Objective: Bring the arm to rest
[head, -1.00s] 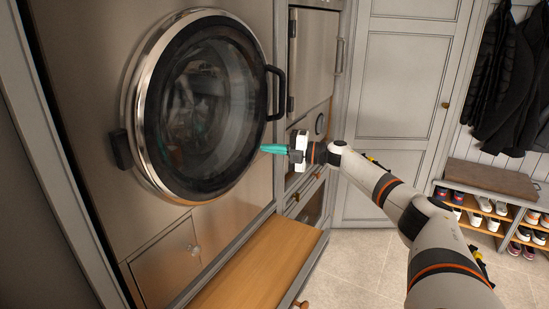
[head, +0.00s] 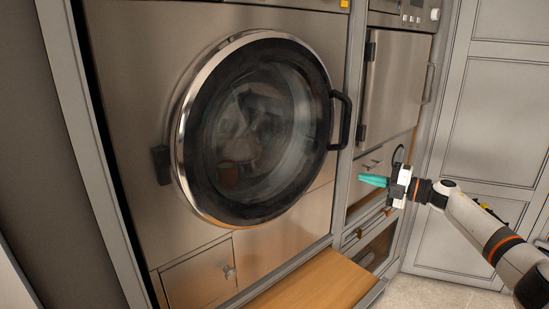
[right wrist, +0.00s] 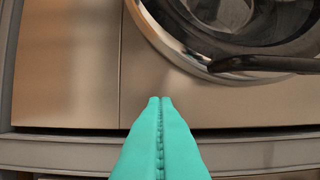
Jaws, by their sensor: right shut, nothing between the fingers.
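My right gripper (head: 372,180) has teal fingers and a white body. In the head view it hangs in the air to the lower right of the round washer door (head: 258,130), apart from the door's black handle (head: 343,120). In the right wrist view the two teal fingers (right wrist: 160,105) lie together with nothing between them. My right arm (head: 480,220) comes in from the right edge. My left gripper is not in view.
The washer door is closed, with dark glass and a chrome ring. A wooden ledge (head: 315,285) juts out below it. A small panel with a knob (head: 229,271) sits at lower left. A steel cabinet (head: 395,85) and grey panelled doors (head: 495,110) stand to the right.

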